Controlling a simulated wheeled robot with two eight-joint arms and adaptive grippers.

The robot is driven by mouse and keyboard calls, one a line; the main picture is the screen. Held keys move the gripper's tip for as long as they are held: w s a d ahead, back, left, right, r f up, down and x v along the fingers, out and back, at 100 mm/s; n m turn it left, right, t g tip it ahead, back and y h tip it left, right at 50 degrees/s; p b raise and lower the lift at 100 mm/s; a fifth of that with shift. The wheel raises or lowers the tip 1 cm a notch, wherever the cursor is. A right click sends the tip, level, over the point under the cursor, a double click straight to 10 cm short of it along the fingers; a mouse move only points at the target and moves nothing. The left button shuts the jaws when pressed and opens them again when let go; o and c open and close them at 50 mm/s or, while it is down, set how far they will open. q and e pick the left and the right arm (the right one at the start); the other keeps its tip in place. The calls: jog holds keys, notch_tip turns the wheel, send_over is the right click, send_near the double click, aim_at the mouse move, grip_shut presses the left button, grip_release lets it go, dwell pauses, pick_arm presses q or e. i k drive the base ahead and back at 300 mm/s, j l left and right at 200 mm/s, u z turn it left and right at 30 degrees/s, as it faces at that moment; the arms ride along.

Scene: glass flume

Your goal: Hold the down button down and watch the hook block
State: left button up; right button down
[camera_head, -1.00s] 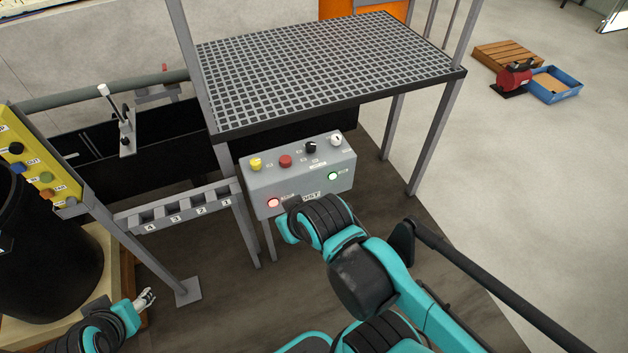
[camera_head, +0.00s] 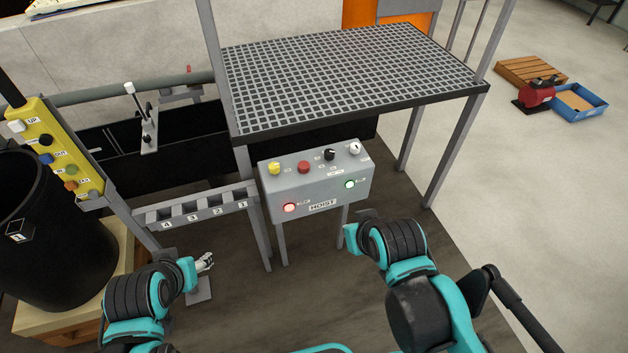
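The yellow pendant (camera_head: 57,152) hangs at the left edge with a column of coloured buttons. Its top white button (camera_head: 16,125) is beside the label UP. A black button (camera_head: 45,140) sits just below it; its own label is not readable. No hook block is visible. My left gripper (camera_head: 205,262) is low, right of the pendant and apart from it, small and pale; its fingers are too small to judge. My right gripper (camera_head: 368,215) is mostly hidden by its own arm, right of and below the grey hoist box (camera_head: 322,184).
The hoist box has yellow, red, black and white controls on top and lit red and green lamps in front. A numbered slotted rack (camera_head: 203,207) and a black bin (camera_head: 45,255) stand at left. A grated platform (camera_head: 350,75) is behind.

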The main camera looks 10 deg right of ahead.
aim_at(45, 140)
jog(key=u, duration=1.25)
jog(key=k+j, duration=0.05)
